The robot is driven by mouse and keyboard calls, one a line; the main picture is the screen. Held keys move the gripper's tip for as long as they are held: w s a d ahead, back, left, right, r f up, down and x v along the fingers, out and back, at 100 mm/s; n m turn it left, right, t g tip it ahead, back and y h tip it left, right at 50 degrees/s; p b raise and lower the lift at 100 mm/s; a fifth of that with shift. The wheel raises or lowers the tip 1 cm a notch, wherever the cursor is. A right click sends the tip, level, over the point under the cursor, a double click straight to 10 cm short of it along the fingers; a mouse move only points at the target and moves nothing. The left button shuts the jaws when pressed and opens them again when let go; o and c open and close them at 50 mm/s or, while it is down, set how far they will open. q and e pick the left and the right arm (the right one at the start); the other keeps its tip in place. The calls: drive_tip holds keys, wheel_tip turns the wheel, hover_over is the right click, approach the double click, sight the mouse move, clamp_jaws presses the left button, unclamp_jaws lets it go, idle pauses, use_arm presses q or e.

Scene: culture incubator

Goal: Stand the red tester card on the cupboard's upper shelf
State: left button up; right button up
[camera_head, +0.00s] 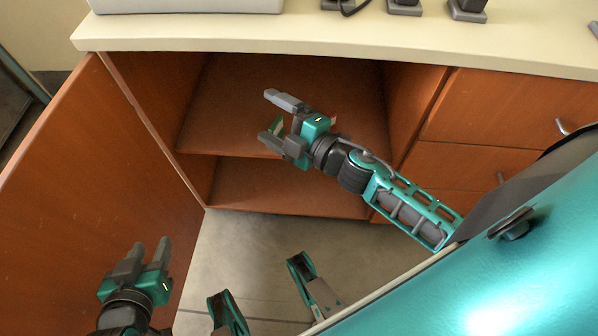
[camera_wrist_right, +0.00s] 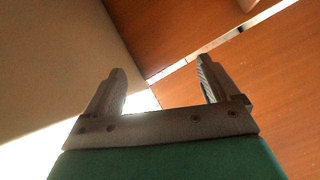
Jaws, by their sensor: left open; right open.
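The open cupboard has an upper shelf (camera_head: 205,130) and a lower compartment (camera_head: 260,190) in the head view. My right gripper (camera_head: 266,116) reaches in from the right and is in front of the upper shelf, fingers pointing left, open. In the right wrist view its two fingers (camera_wrist_right: 160,68) are apart with nothing between them. A small red bit (camera_head: 334,120) shows just behind this gripper's body; it may be the red tester card, mostly hidden, and I cannot tell how it stands. My left gripper (camera_head: 151,245) is open and empty at lower left, near the door.
The cupboard door (camera_head: 80,190) is swung open on the left. Drawers (camera_head: 490,120) with handles are on the right. The worktop (camera_head: 330,32) overhangs above, with a grey device (camera_head: 190,5) and several small dark items on it. Floor shows below the cupboard.

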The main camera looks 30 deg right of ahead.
drive_tip(key=s+f+m+g+h, duration=0.4)
drive_tip(key=s+f+m, duration=0.3)
drive_tip(key=s+m, duration=0.4)
drive_tip(key=m+g, duration=0.1)
drive_tip(key=m, duration=0.3)
drive_tip(key=shift+s+a, duration=0.2)
drive_tip(key=shift+a, duration=0.15)
